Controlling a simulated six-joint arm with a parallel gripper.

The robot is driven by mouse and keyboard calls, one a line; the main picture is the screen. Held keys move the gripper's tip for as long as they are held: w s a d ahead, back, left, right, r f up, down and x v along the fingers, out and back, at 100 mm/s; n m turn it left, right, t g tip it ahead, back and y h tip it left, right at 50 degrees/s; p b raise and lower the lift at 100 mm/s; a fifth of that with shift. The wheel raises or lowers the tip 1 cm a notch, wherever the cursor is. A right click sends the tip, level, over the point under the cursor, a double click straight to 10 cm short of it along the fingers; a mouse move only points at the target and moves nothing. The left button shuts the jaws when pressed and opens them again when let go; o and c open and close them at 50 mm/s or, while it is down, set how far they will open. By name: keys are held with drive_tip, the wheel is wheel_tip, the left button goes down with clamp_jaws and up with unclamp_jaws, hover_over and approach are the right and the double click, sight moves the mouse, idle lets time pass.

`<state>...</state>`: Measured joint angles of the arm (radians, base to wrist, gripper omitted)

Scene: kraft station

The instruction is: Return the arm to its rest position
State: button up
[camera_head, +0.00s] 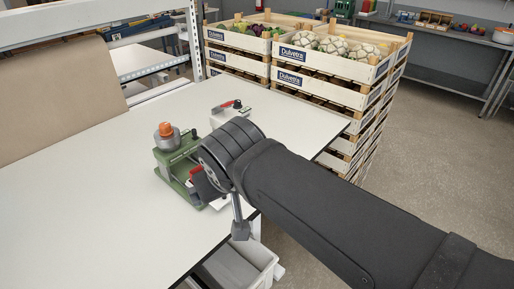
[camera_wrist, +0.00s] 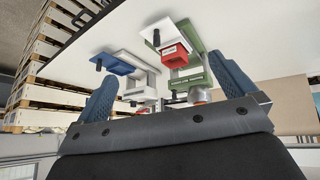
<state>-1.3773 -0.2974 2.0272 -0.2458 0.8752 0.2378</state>
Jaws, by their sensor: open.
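My gripper (camera_wrist: 163,68) is open in the wrist view, its two blue fingers spread wide with nothing held between them. In the head view my dark arm reaches in from the lower right over the table's right edge, and the wrist hides most of the gripper. A green fixture (camera_head: 179,168) with a grey cylinder and an orange cap (camera_head: 166,129) stands on the white table (camera_head: 90,215), just left of my wrist. The green fixture (camera_wrist: 187,55) also shows beyond the fingers in the wrist view, with a red block (camera_wrist: 174,53) by it.
A white fixture (camera_head: 222,113) stands behind my wrist. Stacked crates (camera_head: 330,65) of vegetables stand beyond the table's right edge. A grey bin (camera_head: 240,268) sits below the front edge. A brown board (camera_head: 55,100) stands at the left. The table's front left is clear.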

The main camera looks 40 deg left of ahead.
drive_tip(key=s+d+r+t+y, duration=0.15)
drive_tip(key=s+d+y, duration=0.35)
drive_tip(key=d, duration=0.5)
drive_tip(key=r+x, duration=0.1)
drive_tip(key=x, duration=0.9)
drive_tip(key=shift+w+a+y, duration=0.25)
drive_tip(key=shift+w+y, duration=0.1)
drive_tip(key=shift+y, duration=0.05)
drive_tip(key=shift+d+g, duration=0.15)
drive_tip(key=shift+g, duration=0.1)
drive_tip(key=v, duration=1)
idle(0.4)
drive_tip(key=shift+w+f, duration=0.1)
drive_tip(key=x, duration=1)
idle(0.6)
idle(0.4)
